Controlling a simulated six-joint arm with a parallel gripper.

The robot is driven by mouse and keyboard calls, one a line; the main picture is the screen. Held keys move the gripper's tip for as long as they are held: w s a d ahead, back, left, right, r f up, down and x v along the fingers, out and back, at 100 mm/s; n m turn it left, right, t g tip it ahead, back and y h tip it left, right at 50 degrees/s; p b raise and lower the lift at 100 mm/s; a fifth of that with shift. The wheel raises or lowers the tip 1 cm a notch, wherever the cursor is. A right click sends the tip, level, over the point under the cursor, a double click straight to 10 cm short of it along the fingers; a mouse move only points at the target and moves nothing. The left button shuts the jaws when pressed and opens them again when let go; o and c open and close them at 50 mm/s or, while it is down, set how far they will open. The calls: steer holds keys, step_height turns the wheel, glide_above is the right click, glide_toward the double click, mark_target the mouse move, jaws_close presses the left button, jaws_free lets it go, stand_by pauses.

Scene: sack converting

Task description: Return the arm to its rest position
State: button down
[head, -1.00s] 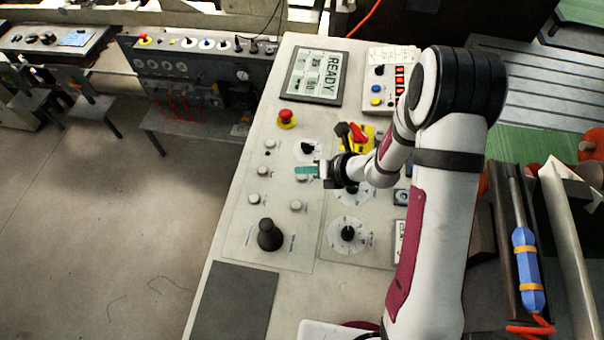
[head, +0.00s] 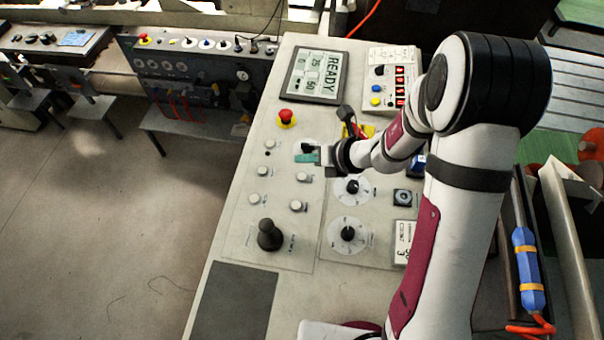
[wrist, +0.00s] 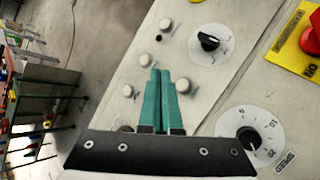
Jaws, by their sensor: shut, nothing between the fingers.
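My gripper (head: 309,155) shows in the head view over the upper middle of the pale control panel (head: 225,228). Its teal fingers are together with nothing between them. In the wrist view the shut fingers (wrist: 161,95) point at the panel among several white push buttons, with a black rotary knob (wrist: 209,43) ahead and to their right. The fingers appear to be above the panel; the exact gap cannot be told. In the head view my gripper partly covers a dial near the panel's middle.
The panel carries a red emergency button (head: 286,118), a READY display (head: 318,75), a black joystick (head: 269,236) and a lower dial knob (head: 348,233). A yellow plate with a red switch (wrist: 312,40) is right of my fingers. A blue-handled tool (head: 527,268) lies at right. Open floor is at left.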

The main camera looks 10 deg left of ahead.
steer(key=s+d+r+n+g, duration=0.2)
steer(key=s+r+n+g, duration=0.1)
steer(key=s+r+n, duration=1.2)
steer(key=s+d+n+g+h, duration=0.1)
steer(key=s+d+n+h, duration=0.5)
steer(key=s+d+n, duration=0.5)
steer(key=shift+d+f+h, duration=0.2)
steer(key=shift+f+h, duration=0.05)
steer(key=shift+h, duration=0.05)
steer(key=c, duration=1.5)
jaws_free()
steer(key=shift+w, duration=0.1)
steer(key=shift+c, duration=0.2)
